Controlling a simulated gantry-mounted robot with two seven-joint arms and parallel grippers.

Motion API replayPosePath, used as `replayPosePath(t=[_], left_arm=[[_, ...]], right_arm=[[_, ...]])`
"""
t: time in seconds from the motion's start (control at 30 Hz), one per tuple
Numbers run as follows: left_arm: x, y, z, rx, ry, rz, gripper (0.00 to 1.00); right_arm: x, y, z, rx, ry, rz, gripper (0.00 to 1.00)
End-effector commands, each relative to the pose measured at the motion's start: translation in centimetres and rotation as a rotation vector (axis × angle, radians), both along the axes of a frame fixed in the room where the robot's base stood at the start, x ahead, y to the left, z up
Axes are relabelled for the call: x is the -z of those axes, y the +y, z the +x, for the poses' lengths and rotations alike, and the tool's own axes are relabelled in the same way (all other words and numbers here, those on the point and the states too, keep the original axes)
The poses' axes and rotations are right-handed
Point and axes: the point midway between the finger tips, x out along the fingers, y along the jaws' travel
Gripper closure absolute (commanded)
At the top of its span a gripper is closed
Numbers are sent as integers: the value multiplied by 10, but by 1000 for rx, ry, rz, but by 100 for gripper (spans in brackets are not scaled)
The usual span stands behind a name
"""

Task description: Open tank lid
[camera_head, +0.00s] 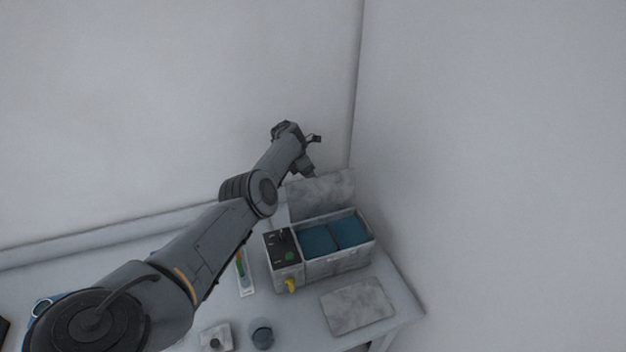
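The tank (338,264) is a grey marbled box on the table, with blue inside and a dark divider across it. Its marbled lid (328,192) stands raised along the tank's back edge, so the top is open. My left arm reaches in from the lower left, across the table. My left gripper (308,172) is at the upper left edge of the raised lid. It is small and dark, and I cannot tell whether its fingers are open or touch the lid. My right gripper is not in view.
A dark control panel (283,248) with a green button and a yellow tap (291,286) is at the tank's left end. A flat marbled plate (358,306) lies in front. A small blue-grey cup (261,332) and a white block (216,338) stand nearby. Walls close off the back and right.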

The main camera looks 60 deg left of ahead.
Motion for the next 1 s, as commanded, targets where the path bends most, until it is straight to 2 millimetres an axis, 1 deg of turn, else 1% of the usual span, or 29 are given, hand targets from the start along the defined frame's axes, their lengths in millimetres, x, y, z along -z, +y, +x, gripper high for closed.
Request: replayPosePath(t=[0.23, 0.37, 0.57, 0.8, 1.0], left_arm=[[-4, 2, 0, -1, -4, 3, 60], [-12, 6, -2, -2, -5, 6, 60], [-37, 16, -12, -1, -6, 6, 60], [-73, 31, -26, -2, -5, 6, 60], [-91, 38, -33, -1, -5, 5, 60]], right_arm=[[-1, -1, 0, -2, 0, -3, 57], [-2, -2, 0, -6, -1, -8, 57], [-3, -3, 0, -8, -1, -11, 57], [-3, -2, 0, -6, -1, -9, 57], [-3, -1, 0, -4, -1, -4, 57]])
